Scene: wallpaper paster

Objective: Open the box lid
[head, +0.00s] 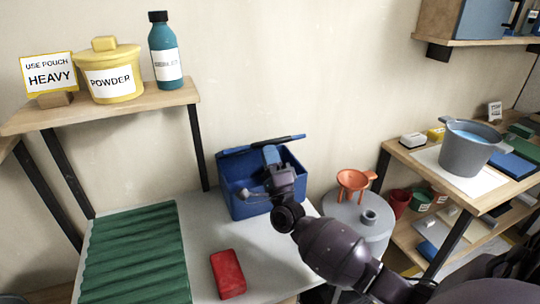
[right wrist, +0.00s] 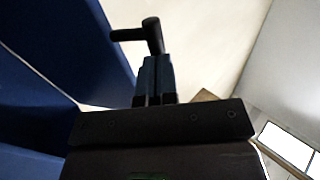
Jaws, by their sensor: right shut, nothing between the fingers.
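The blue box (head: 262,205) stands on the grey tabletop near the wall. Its lid (head: 235,151) is raised at the back, seen nearly edge-on, and the inside of the box shows. My right gripper (head: 270,155) is over the box opening, in front of the lid, and hides part of both. In the right wrist view its fingers (right wrist: 154,78) are shut and empty. A dark bar-shaped handle (right wrist: 140,33) lies just beyond the fingertips; whether they touch cannot be told. Blue panels (right wrist: 75,45) fill the left of that view. My left gripper is not in view.
A red block (head: 227,274) and a green corrugated sheet (head: 133,255) lie on the table. An orange funnel (head: 352,182) is right of the box. A shelf above left holds a yellow powder pot (head: 112,80) and a teal bottle (head: 165,55). A grey bucket (head: 468,148) stands right.

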